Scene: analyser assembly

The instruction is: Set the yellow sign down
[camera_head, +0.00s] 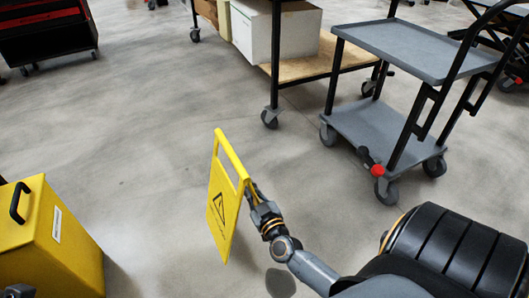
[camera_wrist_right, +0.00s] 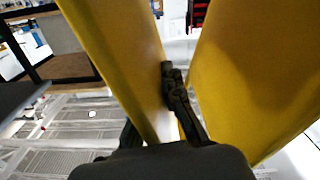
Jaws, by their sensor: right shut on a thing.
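The yellow sign (camera_head: 222,203) is a folding floor sign with a black warning triangle on its face. It is upright, slightly tilted, near the middle of the head view. My right gripper (camera_head: 257,196) is shut on its right-hand edge. In the right wrist view, the sign's yellow panels (camera_wrist_right: 240,75) fill much of the picture, and the fingers of my right gripper (camera_wrist_right: 165,120) close around one panel. A dark shadow spot lies on the floor below my arm; whether the sign's lower edge touches the floor cannot be told.
A yellow bin (camera_head: 50,245) with a black handle stands at the lower left. A grey two-shelf cart (camera_head: 385,130) stands at the upper right, beside a wooden-shelf trolley (camera_head: 335,62) with boxes. A dark red cart (camera_head: 45,30) is at the upper left. The middle floor is clear.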

